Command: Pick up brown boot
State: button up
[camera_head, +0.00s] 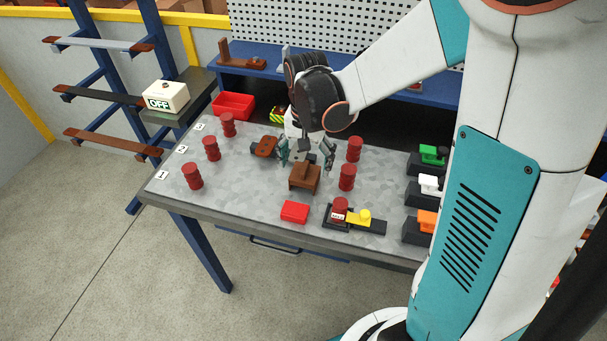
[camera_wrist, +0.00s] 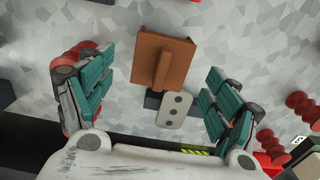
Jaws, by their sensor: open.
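The brown boot (camera_head: 304,177), a blocky piece with a raised ridge on top, sits on the grey table. In the wrist view the brown boot (camera_wrist: 177,62) lies at upper centre, ahead of and partly between the fingers. My gripper (camera_head: 305,154) is open and empty, pointing down over the table, just behind the boot in the head view. Its two teal-padded fingers (camera_wrist: 160,88) are spread to either side in the wrist view. I see no contact with the boot. A grey plate with three holes (camera_wrist: 174,110) lies beside the boot, between the fingers.
Red ribbed insulators stand on both sides, such as one at right (camera_head: 347,177) and one at left (camera_head: 211,148). An orange-brown piece with holes (camera_head: 265,147) lies left of my gripper. A red box (camera_head: 295,211) and a black fixture (camera_head: 367,225) are near the front edge.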

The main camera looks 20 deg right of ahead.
aim_at(305, 167)
jog(key=f+b, duration=0.1)
jog(key=f, duration=0.1)
jog(key=f+b, duration=0.1)
jog(key=f, duration=0.2)
jog(key=shift+w+f, duration=0.2)
jog(key=shift+f, duration=0.1)
jog(key=c, duration=1.2)
